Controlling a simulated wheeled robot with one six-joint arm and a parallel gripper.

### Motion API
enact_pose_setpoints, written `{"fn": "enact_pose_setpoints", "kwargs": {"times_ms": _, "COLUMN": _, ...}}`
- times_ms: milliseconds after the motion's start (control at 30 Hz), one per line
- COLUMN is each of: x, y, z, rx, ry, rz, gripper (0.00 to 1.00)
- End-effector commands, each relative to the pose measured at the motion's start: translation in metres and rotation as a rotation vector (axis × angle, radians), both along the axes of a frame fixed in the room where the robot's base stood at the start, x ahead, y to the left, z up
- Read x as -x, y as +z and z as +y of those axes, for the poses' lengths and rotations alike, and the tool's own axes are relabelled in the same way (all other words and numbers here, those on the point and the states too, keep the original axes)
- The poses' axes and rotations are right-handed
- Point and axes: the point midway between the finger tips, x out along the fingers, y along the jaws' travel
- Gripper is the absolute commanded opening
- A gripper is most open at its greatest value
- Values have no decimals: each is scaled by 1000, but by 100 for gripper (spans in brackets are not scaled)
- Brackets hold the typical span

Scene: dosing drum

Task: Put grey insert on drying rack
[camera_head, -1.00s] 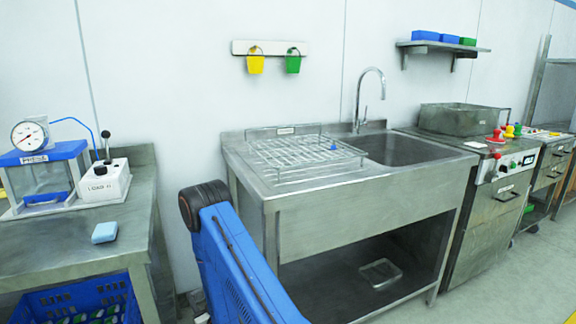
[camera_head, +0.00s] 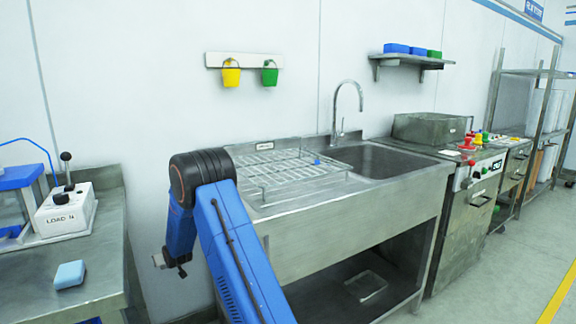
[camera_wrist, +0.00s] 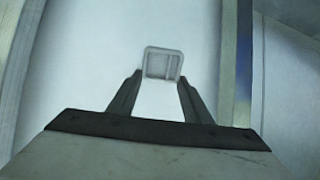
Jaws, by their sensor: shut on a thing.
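The grey insert (camera_wrist: 163,64) is a small square frame-like piece in the wrist view. My gripper (camera_wrist: 160,80) is shut on it, with one dark finger on each side. In the head view my gripper (camera_head: 168,262) hangs low between the left bench and the sink unit, and the insert is too small to make out clearly there. The drying rack (camera_head: 290,172) is a wire rack on the left part of the sink top. It lies to the right of my gripper and higher in the picture. A small blue thing (camera_head: 317,162) shows at its right side.
The sink basin (camera_head: 385,160) and tap (camera_head: 338,112) are right of the rack. The left bench (camera_head: 100,285) carries a control box (camera_head: 65,212) and a blue sponge (camera_head: 69,275). Two small buckets, yellow (camera_head: 231,75) and green (camera_head: 270,75), hang on the wall.

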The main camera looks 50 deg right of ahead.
Motion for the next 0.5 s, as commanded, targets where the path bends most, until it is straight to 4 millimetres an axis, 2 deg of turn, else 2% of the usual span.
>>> {"fn": "enact_pose_setpoints", "kwargs": {"times_ms": 100, "x": -2, "y": 19, "z": -7, "rx": -5, "ry": -7, "rz": 42, "gripper": 20}}
{"fn": "enact_pose_setpoints", "kwargs": {"times_ms": 500, "x": 0, "y": 57, "z": -20, "rx": -18, "ry": -21, "rz": 142, "gripper": 20}}
